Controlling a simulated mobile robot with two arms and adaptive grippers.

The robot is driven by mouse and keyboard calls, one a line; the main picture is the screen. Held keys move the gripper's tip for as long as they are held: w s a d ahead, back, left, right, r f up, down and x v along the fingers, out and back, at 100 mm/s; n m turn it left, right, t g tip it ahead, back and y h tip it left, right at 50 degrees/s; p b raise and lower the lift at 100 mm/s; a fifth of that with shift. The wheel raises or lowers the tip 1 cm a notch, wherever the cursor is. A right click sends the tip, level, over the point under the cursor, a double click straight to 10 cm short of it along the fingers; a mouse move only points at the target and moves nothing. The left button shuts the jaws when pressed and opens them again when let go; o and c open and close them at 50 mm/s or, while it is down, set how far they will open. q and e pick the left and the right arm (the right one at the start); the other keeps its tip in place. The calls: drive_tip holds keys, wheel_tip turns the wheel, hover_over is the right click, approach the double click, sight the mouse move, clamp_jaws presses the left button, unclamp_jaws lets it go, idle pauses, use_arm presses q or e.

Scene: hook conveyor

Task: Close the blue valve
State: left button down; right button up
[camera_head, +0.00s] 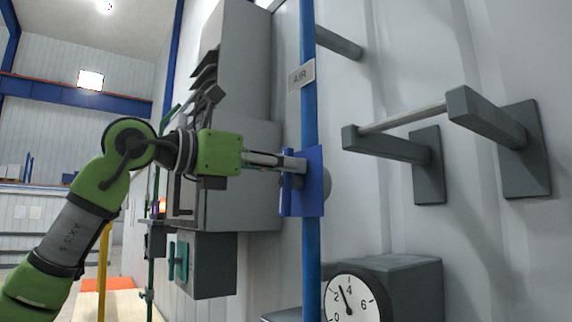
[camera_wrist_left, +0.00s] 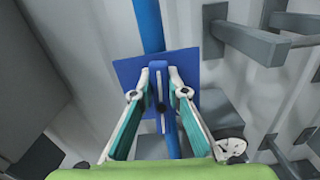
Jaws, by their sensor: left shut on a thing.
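The blue valve (camera_head: 314,181) sits on a vertical blue pipe (camera_head: 309,125) marked by an AIR label. It has a flat blue plate and a raised blue handle bar. My left gripper (camera_head: 296,165) reaches it from the left and is shut on the handle. In the left wrist view the valve plate (camera_wrist_left: 188,68) lies behind the fingers, and the upright handle (camera_wrist_left: 158,75) is between the two fingertips (camera_wrist_left: 158,92). The handle runs along the line of the pipe in that view. My right gripper is not in view.
A grey bracket with a bar (camera_head: 400,118) juts from the wall at the right. A round gauge (camera_head: 351,299) on a grey box is below the valve. Grey cabinets (camera_head: 245,165) stand behind my left arm. A yellow post (camera_head: 103,270) is at the lower left.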

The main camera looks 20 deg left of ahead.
sight(312, 182)
use_arm(q)
drive_tip(key=m, duration=0.2)
drive_tip(key=m+p, duration=0.1)
drive_tip(key=m, duration=0.1)
drive_tip(key=shift+s+d, duration=0.3)
drive_tip(key=shift+d, duration=0.1)
drive_tip(key=m, duration=0.4)
drive_tip(key=f+m, duration=0.1)
drive_tip(key=shift+s+d+m+p, duration=0.35)
drive_tip(key=shift+d+m, duration=0.05)
drive_tip(key=m, duration=0.1)
drive_tip(key=f+m, duration=0.1)
drive_tip(key=m, duration=0.1)
drive_tip(key=shift+s+d+m, duration=0.1)
drive_tip(key=shift+d+m, duration=0.05)
drive_tip(key=shift+m, duration=0.15)
drive_tip(key=shift+d+f+m+p, duration=0.15)
drive_tip(key=shift+f+m, duration=0.1)
drive_tip(key=shift+m, duration=0.65)
drive_tip(key=shift+a+f+m+p, duration=0.1)
drive_tip(key=shift+f+m+p, duration=0.1)
drive_tip(key=shift+m, duration=0.7)
drive_tip(key=shift+f, duration=0.1)
drive_tip(key=c, duration=2)
unclamp_jaws()
drive_tip(key=shift+o, duration=0.2)
drive_tip(key=shift+s, duration=0.1)
drive_tip(key=v, duration=1.2)
